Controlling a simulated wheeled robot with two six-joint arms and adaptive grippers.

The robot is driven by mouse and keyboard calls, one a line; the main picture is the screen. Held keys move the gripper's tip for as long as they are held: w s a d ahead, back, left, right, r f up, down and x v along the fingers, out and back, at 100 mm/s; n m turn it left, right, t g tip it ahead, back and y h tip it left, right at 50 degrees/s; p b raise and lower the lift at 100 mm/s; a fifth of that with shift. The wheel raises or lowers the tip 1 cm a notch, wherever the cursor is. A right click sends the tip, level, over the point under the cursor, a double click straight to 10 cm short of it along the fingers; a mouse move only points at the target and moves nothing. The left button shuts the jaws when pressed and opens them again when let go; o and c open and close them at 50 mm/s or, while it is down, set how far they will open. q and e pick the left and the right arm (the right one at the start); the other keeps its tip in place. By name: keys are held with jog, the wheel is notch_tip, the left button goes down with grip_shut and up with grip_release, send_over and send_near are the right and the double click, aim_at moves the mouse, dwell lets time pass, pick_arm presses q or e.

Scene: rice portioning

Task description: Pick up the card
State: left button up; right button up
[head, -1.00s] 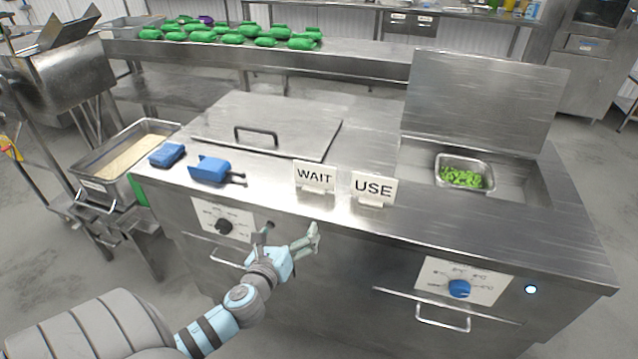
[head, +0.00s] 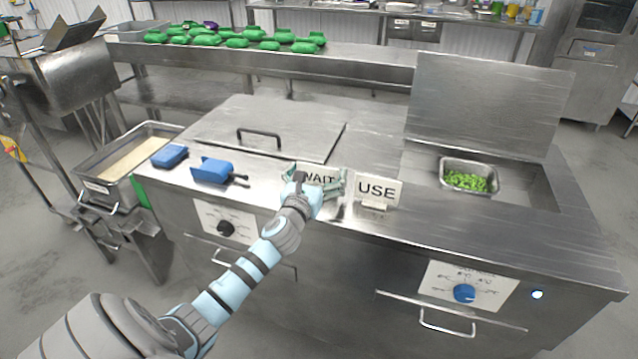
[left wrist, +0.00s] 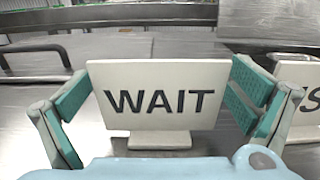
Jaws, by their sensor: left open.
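The white WAIT card (head: 318,177) stands upright in its holder near the front edge of the steel counter. It fills the middle of the left wrist view (left wrist: 158,95). My left gripper (head: 316,182) is open at the card, with one finger on each side of it; its wrist hides part of the card in the head view. In the left wrist view the teal finger pads (left wrist: 160,98) flank the card's left and right edges. A second card, USE (head: 377,189), stands just to the right. My right gripper is not in view.
Two blue objects (head: 213,170) lie to the left on the counter. A lid with a handle (head: 259,138) is behind the cards. A metal pan of green pieces (head: 469,165) sits in the right well, and a rice tray (head: 91,172) stands at the left.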

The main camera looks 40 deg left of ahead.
pick_arm(q)
jog(key=shift+s, duration=0.1)
jog(key=c, duration=0.7)
jog(key=shift+r, duration=0.1)
